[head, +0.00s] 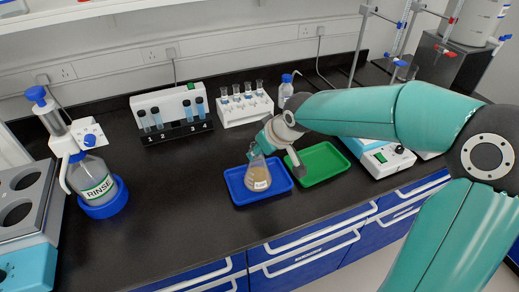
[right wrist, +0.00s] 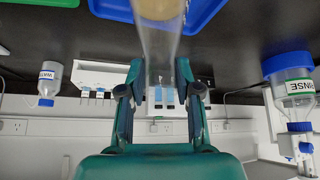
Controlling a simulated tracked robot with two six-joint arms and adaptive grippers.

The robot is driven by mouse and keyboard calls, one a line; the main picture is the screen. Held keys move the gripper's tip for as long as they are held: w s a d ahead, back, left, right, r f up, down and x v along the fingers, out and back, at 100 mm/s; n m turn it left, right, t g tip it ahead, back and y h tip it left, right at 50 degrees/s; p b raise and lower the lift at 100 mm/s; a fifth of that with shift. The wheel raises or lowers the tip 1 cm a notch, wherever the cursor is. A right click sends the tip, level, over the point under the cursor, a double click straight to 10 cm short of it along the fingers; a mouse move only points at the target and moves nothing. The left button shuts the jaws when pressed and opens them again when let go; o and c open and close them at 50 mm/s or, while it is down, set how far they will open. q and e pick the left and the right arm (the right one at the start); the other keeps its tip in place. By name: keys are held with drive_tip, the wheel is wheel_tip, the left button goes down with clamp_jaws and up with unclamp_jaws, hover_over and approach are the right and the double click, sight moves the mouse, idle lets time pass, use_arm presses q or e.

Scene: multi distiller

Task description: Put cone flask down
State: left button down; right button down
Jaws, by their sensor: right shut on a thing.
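In the right wrist view the flask neck (right wrist: 158,52) runs between the two fingers of the right gripper (right wrist: 160,88). The blue tray also shows there (right wrist: 112,10), behind the flask. I cannot tell whether the flask base touches the tray. My left gripper is not in view.
A green tray (head: 323,168) lies right of the blue one. A rinse bottle (head: 92,178) stands on the left, and a numbered vial rack (head: 174,112) and a tube rack (head: 243,103) stand behind. The dark bench (head: 170,190) is clear left of the blue tray.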

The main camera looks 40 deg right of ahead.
drive_tip(key=shift+r, duration=0.1)
drive_tip(key=c, duration=0.8)
unclamp_jaws()
drive_tip(key=v, duration=1.2)
drive_tip(key=shift+b, duration=0.35)
